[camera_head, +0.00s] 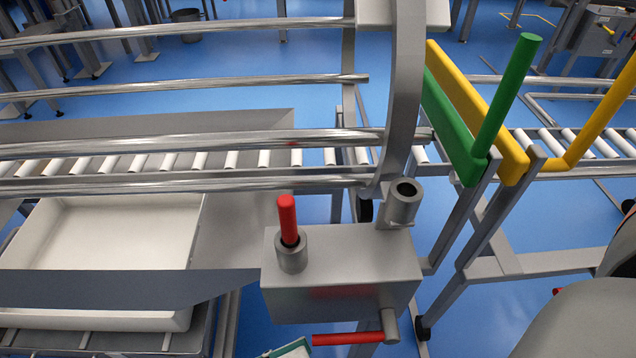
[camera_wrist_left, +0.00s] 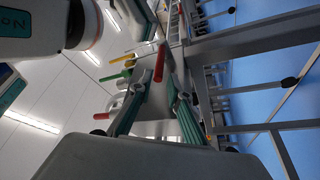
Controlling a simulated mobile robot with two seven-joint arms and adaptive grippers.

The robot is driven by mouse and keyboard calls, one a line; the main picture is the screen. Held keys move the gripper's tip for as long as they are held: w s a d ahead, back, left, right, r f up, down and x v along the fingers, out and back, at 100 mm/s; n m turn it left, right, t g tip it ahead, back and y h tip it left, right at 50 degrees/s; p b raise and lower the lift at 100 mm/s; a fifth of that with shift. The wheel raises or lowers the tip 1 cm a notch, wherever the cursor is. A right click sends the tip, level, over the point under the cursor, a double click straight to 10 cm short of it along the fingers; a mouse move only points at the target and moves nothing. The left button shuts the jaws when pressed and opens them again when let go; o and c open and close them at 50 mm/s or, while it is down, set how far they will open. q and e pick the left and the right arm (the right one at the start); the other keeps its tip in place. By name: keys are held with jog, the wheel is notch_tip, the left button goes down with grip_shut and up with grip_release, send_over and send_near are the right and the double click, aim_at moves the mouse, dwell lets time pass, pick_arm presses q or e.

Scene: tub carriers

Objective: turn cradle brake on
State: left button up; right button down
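A grey box (camera_head: 340,270) on the cradle frame carries an upright red handle (camera_head: 287,215) in a grey socket and a horizontal red handle (camera_head: 348,338) low on its front. Which handle is the brake is not marked legibly. A corner of my left gripper (camera_head: 291,348) shows at the bottom edge, below the box. In the left wrist view my left gripper (camera_wrist_left: 156,85) has its two green-grey fingers apart, with nothing held. A red handle (camera_wrist_left: 160,62) appears between the fingertips; contact cannot be told. Another red handle (camera_wrist_left: 101,116) shows left of the fingers. My right gripper is not in view.
Green (camera_head: 505,95) and yellow (camera_head: 605,110) levers stand right of the box. Metal rails (camera_head: 200,140) and a roller conveyor (camera_head: 235,160) run across behind it. A white tub (camera_head: 100,235) sits at the left. Blue floor shows on the right.

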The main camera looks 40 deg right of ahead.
pick_arm(q)
jog(key=v, duration=0.6)
jog(key=shift+w+a, duration=0.1)
dwell(0.4)
